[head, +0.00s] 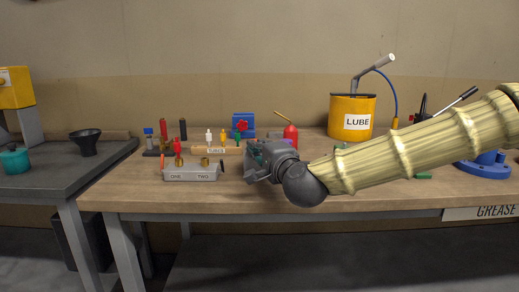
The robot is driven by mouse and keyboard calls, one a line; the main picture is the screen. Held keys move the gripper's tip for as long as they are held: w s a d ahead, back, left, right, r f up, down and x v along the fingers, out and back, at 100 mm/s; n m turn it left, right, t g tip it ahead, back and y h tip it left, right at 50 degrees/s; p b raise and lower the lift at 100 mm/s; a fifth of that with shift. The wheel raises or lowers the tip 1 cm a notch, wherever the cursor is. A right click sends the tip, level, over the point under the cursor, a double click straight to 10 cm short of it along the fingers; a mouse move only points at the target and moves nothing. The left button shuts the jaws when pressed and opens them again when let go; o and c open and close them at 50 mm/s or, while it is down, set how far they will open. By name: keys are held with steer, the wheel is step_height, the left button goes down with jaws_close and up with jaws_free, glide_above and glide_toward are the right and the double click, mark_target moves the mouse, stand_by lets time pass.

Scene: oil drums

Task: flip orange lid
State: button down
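My gripper (258,163) is dark grey and hangs over the middle of the wooden workbench (230,197), to the right of a grey block marked ONE and TWO (192,175). Its fingers are small and partly hidden by my wrist, so I cannot tell whether it is open or shut. I cannot make out a separate orange lid. A yellow-orange drum labelled LUBE (343,117) stands at the back of the bench, behind my arm and apart from my gripper.
A red oil can (291,135) stands just behind my gripper. Small coloured tubes (223,140) stand in a wooden rack. A blue flanged part (484,167) lies at right. A grey table (50,172) at left holds a black funnel (85,142) and a teal pot (14,160).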

steer(key=shift+f, duration=0.1)
steer(key=c, duration=1.7)
jaws_free()
steer(key=shift+r+p, duration=0.2)
steer(key=shift+p, duration=0.15)
steer(key=shift+r+g+p, duration=0.4)
steer(key=shift+p, duration=0.75)
steer(key=r+m+g+h+p, duration=0.1)
steer(key=g+p, duration=0.1)
steer(key=p, duration=0.4)
steer(key=shift+w+r, duration=0.15)
